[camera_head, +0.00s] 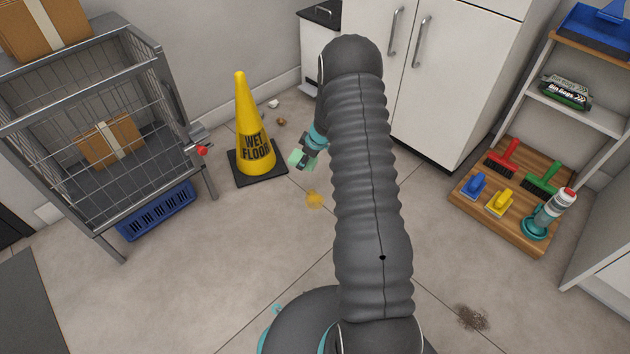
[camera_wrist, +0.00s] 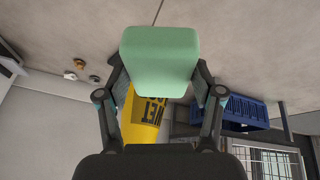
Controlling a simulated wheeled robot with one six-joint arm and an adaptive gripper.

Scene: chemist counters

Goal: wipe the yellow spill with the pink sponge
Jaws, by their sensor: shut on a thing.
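My gripper (camera_head: 308,151) is shut on a mint-green sponge (camera_wrist: 160,60), with one finger on each side of it. The sponge also shows in the head view (camera_head: 298,158), held near the floor just right of the wet floor cone. A yellow-orange spill (camera_head: 314,199) lies on the grey floor, below and slightly right of the sponge in the picture. The sponge and spill look apart; the exact height of the sponge is hard to tell. No pink sponge shows in either view.
A yellow wet floor cone (camera_head: 255,130) stands close left of my gripper. A wire cart (camera_head: 60,150) and a blue crate (camera_head: 158,211) are at left. A wooden board (camera_head: 480,209) with brushes is at right. A brown stain (camera_head: 471,318) marks the lower-right floor.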

